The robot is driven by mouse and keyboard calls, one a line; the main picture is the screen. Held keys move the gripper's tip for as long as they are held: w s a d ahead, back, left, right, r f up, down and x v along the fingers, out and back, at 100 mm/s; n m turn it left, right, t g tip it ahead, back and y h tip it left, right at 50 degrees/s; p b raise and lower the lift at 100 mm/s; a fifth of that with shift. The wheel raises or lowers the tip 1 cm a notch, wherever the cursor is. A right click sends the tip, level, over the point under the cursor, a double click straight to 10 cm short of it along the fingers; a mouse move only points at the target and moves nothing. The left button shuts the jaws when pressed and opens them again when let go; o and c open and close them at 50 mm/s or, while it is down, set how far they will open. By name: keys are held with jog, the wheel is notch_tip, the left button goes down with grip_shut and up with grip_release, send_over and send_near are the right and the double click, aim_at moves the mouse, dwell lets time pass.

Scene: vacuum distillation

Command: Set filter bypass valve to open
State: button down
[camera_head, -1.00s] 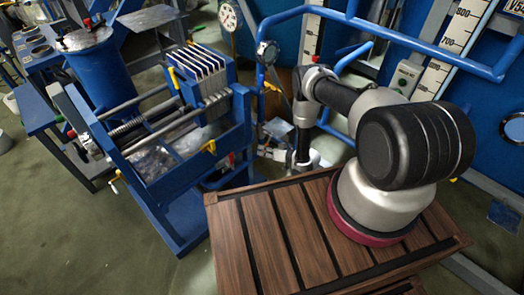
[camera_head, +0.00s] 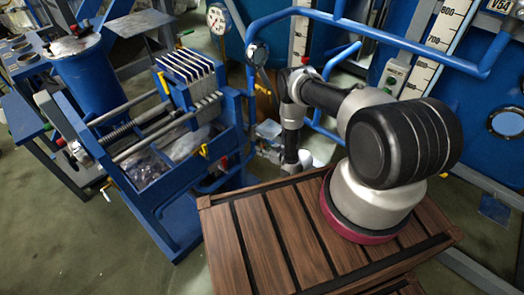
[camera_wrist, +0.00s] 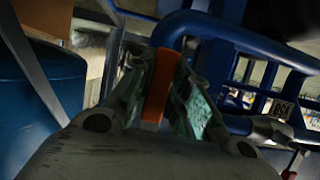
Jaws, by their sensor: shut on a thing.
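In the wrist view, my gripper (camera_wrist: 158,98) has its two pale, green-padded fingers closed on an orange handle (camera_wrist: 161,75), an upright flat bar between them. The handle stands beside a blue pipe (camera_wrist: 215,30), and its lower end is hidden between the fingers. I cannot tell from this which way the valve is set. In the head view, my arm reaches down past the far edge of the wooden top, and the fingertips and the handle cannot be made out there.
A blue filter press (camera_head: 185,135) with pale plates stands left of my arm. A blue pipe rail (camera_head: 400,45) runs close behind and above the arm. A round gauge (camera_head: 217,18) is at the back. In the wrist view, a blue tank (camera_wrist: 55,80) is at left, a red lever (camera_wrist: 292,163) lower right.

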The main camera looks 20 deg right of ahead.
jog(key=c, duration=1.3)
grip_release()
jog(key=v, duration=1.2)
jog(key=shift+s, duration=0.1)
jog(key=shift+f, duration=0.15)
